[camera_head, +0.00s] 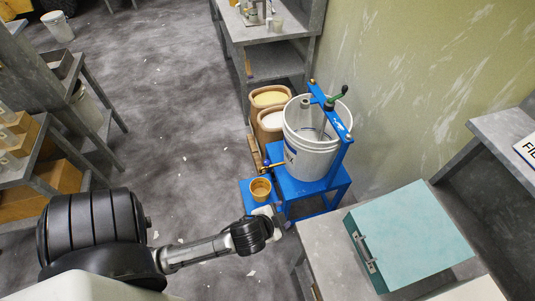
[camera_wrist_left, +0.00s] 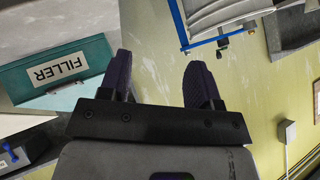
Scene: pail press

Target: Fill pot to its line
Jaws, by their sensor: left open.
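A white pail (camera_head: 310,150) stands on a blue press stand (camera_head: 318,187). A blue crossbar with a screw and a green handle (camera_head: 338,97) spans the pail. A small brass-coloured tap (camera_head: 278,165) sticks out from the pail's lower left side. A small tan pot (camera_head: 260,189) stands upright on the low blue shelf below the tap; its fill line cannot be made out. My left gripper (camera_head: 274,216) is just in front of the pot, apparently apart from it. In the left wrist view its two dark fingers (camera_wrist_left: 160,82) are spread with nothing between them. My right gripper is not in view.
A teal case (camera_head: 410,235) lies on the grey bench at the right; its FILLER label shows in the wrist view (camera_wrist_left: 60,70). Two tan tubs (camera_head: 268,97) stand behind the pail. Grey shelving (camera_head: 45,130) is at the left. The floor between is mostly clear.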

